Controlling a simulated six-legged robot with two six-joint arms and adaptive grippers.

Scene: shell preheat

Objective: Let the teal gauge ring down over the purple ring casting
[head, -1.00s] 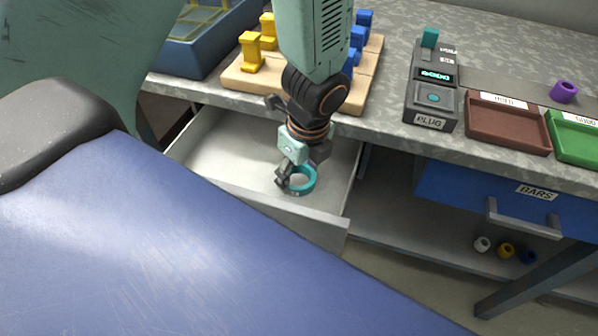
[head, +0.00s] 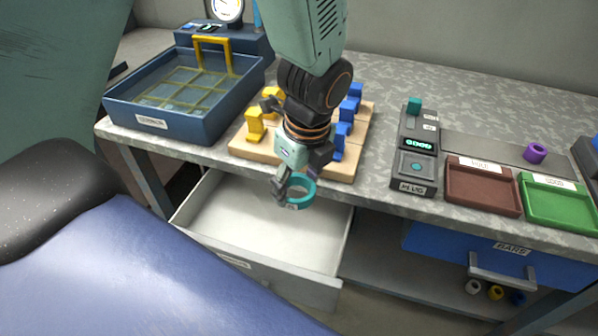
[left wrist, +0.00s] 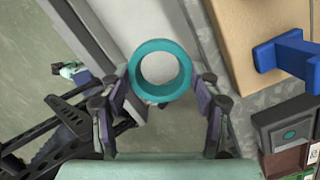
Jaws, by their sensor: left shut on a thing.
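The teal gauge ring (head: 301,190) is held in my left gripper (head: 292,186), above the open drawer and near the bench's front edge. In the left wrist view the ring (left wrist: 160,46) shows as a full circle between the two fingers of the gripper (left wrist: 160,95), which press on its sides. The purple ring casting (head: 535,153) lies on the bench at the right, behind the red and green trays, well away from the ring. My right gripper is in neither view.
An open, empty-looking drawer (head: 265,225) juts out below the bench. A wooden board (head: 345,168) with yellow and blue pieces stands behind the gripper. A plug gauge box (head: 413,160), a red tray (head: 483,186) and a green tray (head: 557,201) stand to the right. A blue tank (head: 180,105) is at left.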

